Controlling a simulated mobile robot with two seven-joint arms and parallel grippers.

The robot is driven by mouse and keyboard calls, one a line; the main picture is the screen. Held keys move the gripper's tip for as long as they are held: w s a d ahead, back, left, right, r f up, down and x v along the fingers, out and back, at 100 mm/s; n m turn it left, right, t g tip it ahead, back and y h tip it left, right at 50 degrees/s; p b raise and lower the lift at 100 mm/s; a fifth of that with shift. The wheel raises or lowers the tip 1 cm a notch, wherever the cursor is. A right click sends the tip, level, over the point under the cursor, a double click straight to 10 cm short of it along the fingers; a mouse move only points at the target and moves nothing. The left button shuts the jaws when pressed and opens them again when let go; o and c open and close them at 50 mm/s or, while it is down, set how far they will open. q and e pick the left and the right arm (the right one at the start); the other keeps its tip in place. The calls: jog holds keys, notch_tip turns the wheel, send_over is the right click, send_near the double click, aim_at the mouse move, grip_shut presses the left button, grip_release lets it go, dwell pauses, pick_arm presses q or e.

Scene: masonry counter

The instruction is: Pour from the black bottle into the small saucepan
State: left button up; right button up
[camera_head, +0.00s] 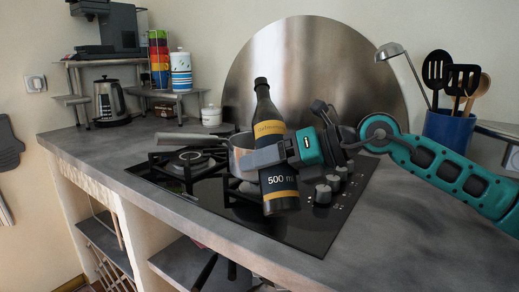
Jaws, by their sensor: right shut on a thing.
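The black bottle (274,189) has yellow bands and a "500 ml" label. My right gripper (264,158) comes in from the right and is shut around the bottle's middle. The small saucepan (239,150) stands on the hob behind the bottle, with its handle (186,139) pointing left. The bottle and gripper hide much of the pan. I cannot tell whether the bottle's base touches the hob. My left gripper is not in view.
The black gas hob (222,213) has burner grates and several knobs (323,194). A round metal plate (320,70) leans on the wall. A blue utensil pot (447,128) stands at right, a white jar (211,115) behind the pan. The counter's front right is clear.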

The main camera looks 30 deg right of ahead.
aim_at(284, 169)
jog(key=shift+s+a+r+m+g+p, duration=0.25)
jog(key=shift+s+p, duration=0.25)
jog(key=shift+p, duration=0.5)
jog(key=shift+s+a+g, duration=0.1)
jog(key=shift+s+g, duration=0.15)
jog(key=shift+f+m, duration=0.2)
jog(key=shift+m, duration=0.05)
jog(key=shift+s+r, duration=0.1)
jog(key=shift+s, duration=0.05)
jog(key=shift+s+a+p, duration=0.1)
jog(key=shift+s+p, duration=0.05)
jog(key=shift+p, duration=0.35)
jog(key=shift+s+a+f+m+g+p, duration=0.2)
jog(key=shift+s+f+m+g+p, duration=0.15)
jog(key=shift+s+m+g+p, duration=0.4)
jog(key=shift+w+r+p, duration=0.1)
jog(key=shift+w+p, duration=0.05)
jog(key=shift+p, duration=0.3)
jog(key=shift+r+p, duration=0.1)
jog(key=shift+p, duration=0.2)
